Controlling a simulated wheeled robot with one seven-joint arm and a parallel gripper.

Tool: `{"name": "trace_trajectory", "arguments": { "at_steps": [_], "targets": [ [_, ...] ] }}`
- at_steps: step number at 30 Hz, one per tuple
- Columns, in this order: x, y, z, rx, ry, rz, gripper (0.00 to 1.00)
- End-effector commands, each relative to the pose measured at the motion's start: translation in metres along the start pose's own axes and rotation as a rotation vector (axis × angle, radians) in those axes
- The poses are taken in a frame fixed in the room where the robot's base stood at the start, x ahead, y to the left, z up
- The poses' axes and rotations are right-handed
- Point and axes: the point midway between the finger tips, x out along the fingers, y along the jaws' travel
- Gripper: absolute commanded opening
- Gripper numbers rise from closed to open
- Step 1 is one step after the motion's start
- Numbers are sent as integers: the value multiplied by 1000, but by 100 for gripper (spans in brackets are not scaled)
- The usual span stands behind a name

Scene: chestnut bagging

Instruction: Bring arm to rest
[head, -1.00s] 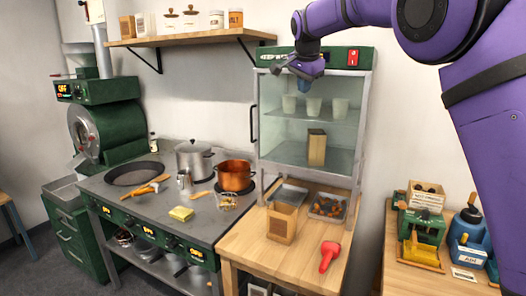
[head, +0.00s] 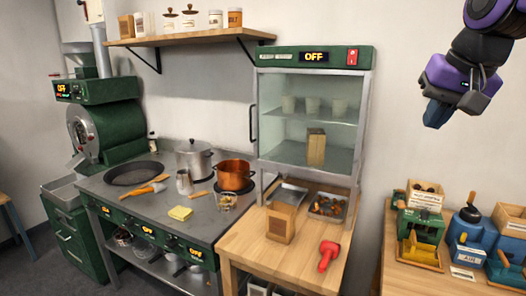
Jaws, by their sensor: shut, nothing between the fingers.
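My gripper (head: 437,114) hangs in the air at the upper right of the head view, on my purple arm. It is shut and empty, in front of the bare wall and well above the right-hand table. It touches nothing.
A glass warming cabinet (head: 314,120) reading OFF stands left of my gripper. Below it, a wooden table (head: 262,250) holds a paper bag (head: 281,222), a tray of chestnuts (head: 328,206) and a red scoop (head: 328,254). Machines (head: 421,228) stand on the right table. The stove (head: 150,215) is further left.

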Motion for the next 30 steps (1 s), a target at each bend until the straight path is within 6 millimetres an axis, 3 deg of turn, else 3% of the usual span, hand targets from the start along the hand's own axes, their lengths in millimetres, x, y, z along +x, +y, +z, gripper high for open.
{"name": "trace_trajectory", "arguments": {
  "at_steps": [1, 6, 12, 18, 30],
  "targets": [
    [-2, 10, 22, -30, 5, 3, 0],
    [2, 34, 86, -152, 17, 22, 0],
    [14, 55, 143, -261, 24, 50, 0],
    [21, 62, 164, -305, 26, 64, 0],
    [21, 62, 165, -307, 26, 65, 0]
  ]
}}
